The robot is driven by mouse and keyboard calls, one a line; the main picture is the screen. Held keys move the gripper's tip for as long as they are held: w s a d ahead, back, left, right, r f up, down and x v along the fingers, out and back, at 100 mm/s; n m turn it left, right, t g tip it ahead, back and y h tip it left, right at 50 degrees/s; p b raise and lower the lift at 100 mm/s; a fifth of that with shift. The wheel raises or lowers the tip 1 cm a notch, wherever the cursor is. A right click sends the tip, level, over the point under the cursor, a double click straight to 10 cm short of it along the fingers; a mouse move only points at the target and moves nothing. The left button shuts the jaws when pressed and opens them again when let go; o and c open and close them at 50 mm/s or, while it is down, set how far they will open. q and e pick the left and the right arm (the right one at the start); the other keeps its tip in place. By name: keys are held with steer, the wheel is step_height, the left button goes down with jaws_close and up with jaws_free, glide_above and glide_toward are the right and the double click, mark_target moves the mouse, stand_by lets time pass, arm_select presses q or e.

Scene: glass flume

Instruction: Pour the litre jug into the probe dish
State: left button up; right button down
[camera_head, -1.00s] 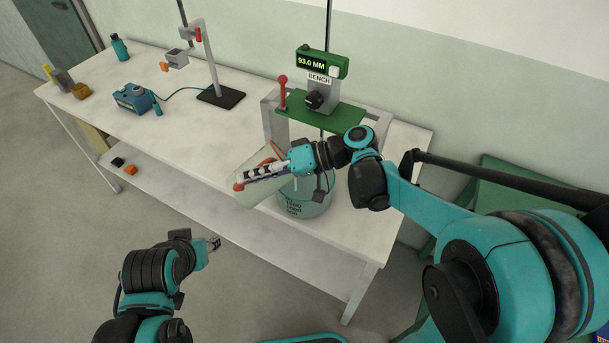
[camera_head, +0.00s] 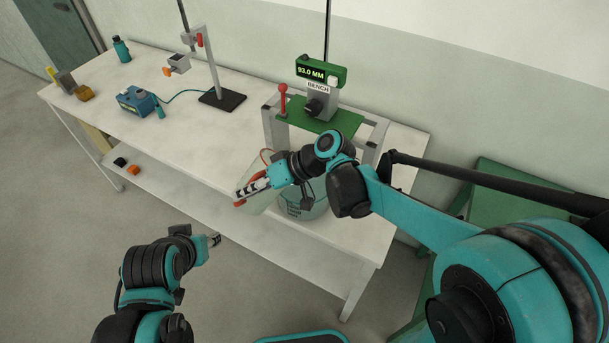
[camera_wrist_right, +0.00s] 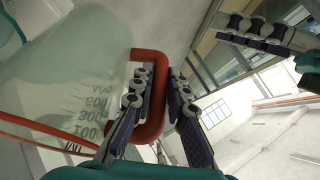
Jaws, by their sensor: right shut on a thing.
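The litre jug (camera_head: 262,205) is a translucent vessel with printed graduations and a red handle. My right gripper (camera_head: 246,194) is shut on that handle and holds the jug tilted at the table's front edge. In the right wrist view the handle (camera_wrist_right: 148,100) lies between the fingers, and the jug wall (camera_wrist_right: 75,65) fills the left. Whether liquid leaves the jug cannot be seen. My left gripper (camera_head: 214,240) is in front of the table, apart from the jug.
The green gauge stand (camera_head: 320,112), with a 93.0 MM display (camera_head: 320,71) and a red-knobbed lever (camera_head: 283,98), rises behind the vessel. A blue box (camera_head: 136,101) and a clamp stand (camera_head: 222,98) are to the left.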

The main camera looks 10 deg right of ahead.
mark_target(237, 204)
steer(key=shift+s+a+r+h+p, duration=0.2)
steer(key=shift+a+r+h+p, duration=0.35)
steer(key=shift+p, duration=0.4)
steer(key=f, duration=0.1)
steer(key=a+f+h, duration=0.1)
steer(key=f+h+b, duration=0.1)
steer(key=f, duration=0.1)
steer(key=shift+s+a+n+t, duration=0.3)
steer(key=shift+s+a+n, duration=0.1)
step_height(237, 204, down, 9)
steer(key=a+t+h+b, duration=0.1)
steer(key=a+h+b, duration=0.1)
steer(key=h+b, duration=0.2)
steer(key=shift+s+a+n+t+h+b, duration=0.25)
steer(key=shift+s+n+t+h+b, duration=0.1)
steer(key=shift+n+h, duration=0.1)
